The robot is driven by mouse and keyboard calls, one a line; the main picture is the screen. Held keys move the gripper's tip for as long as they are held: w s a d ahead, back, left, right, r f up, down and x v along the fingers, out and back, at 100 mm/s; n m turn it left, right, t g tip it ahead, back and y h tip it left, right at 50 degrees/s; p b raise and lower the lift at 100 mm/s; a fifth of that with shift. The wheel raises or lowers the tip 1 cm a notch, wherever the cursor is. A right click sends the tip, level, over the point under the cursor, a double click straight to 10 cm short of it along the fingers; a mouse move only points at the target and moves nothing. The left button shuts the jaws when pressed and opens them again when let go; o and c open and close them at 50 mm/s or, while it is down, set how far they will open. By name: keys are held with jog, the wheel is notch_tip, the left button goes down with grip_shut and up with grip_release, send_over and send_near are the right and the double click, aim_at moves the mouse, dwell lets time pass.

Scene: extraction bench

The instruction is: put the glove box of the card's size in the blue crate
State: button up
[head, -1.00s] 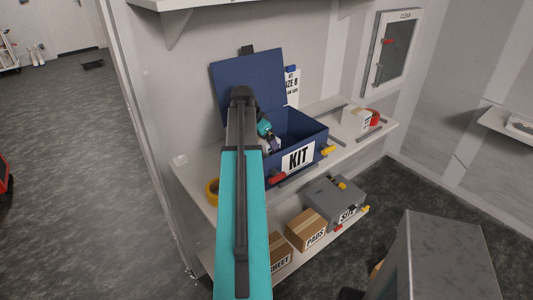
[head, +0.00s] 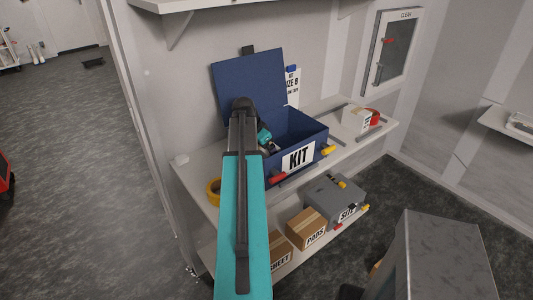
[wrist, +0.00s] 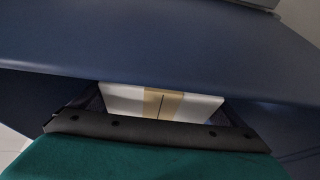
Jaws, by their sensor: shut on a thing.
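The blue crate (head: 318,138) marked KIT stands on the upper shelf with its lid (head: 250,80) raised at the back. A card (head: 292,86) behind it reads SIZE 8; its smaller lines are too small to read. My gripper (head: 268,147) is low at the crate's left part, partly hidden behind my arm and the crate wall. In the wrist view my gripper (wrist: 160,110) is shut on a white box with a tan band (wrist: 135,98), with blue crate surfaces close around it. The box's size mark is not visible.
A small white box (head: 355,118) and a red roll (head: 373,116) lie right of the crate. A yellow roll (head: 213,190) is at the left shelf edge. Cardboard boxes (head: 306,230) and a grey case (head: 335,199) stand on the lower shelf.

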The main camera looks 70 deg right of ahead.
jog(key=o, duration=1.1)
jog(key=shift+f, duration=0.1)
jog(key=shift+r, duration=0.2)
jog(key=shift+b+v, duration=1.4)
jog(key=shift+v, duration=4.55)
